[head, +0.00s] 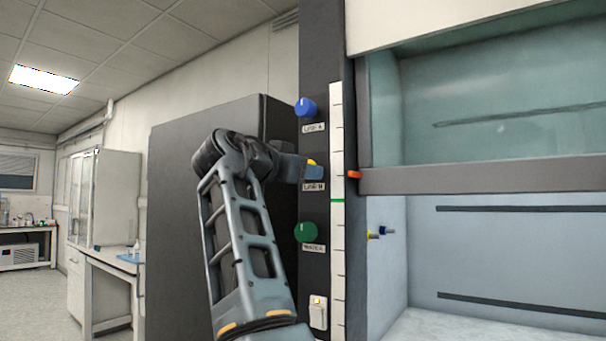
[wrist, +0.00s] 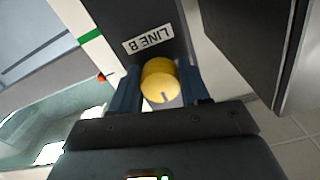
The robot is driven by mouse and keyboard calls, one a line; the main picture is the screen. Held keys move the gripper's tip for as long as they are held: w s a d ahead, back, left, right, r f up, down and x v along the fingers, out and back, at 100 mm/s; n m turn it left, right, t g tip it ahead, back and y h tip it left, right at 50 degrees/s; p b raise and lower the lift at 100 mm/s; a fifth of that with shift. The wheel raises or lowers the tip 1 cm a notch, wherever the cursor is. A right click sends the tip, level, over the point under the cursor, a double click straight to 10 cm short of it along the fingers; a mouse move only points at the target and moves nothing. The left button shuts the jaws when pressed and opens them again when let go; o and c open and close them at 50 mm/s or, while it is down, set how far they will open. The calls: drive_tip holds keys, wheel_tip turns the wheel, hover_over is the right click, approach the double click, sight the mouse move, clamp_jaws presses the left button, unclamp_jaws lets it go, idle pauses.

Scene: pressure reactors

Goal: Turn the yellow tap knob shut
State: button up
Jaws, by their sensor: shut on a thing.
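The yellow tap knob (wrist: 160,82) sits on the dark panel by the label "LINE B" (wrist: 148,40), which appears upside down in the wrist view. In the head view only a small yellow part of the knob (head: 312,162) shows, above its label. My gripper (wrist: 161,88) has its two blue fingers on either side of the knob and is shut on it. A dark mark shows on the knob's front edge. In the head view my gripper (head: 314,172) hides most of the knob.
A blue knob (head: 305,107) is above and a green knob (head: 305,232) below on the same panel. A lit switch (head: 318,312) is lower down. The fume hood sash (head: 480,179) is to the right, partly raised. A dark cabinet (head: 175,200) stands behind my arm.

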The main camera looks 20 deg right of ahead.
drive_tip(key=shift+f, duration=0.2)
drive_tip(key=o, duration=1)
drive_tip(key=shift+r, duration=0.15)
drive_tip(key=shift+b+v, duration=0.65)
drive_tip(key=shift+v, duration=3.2)
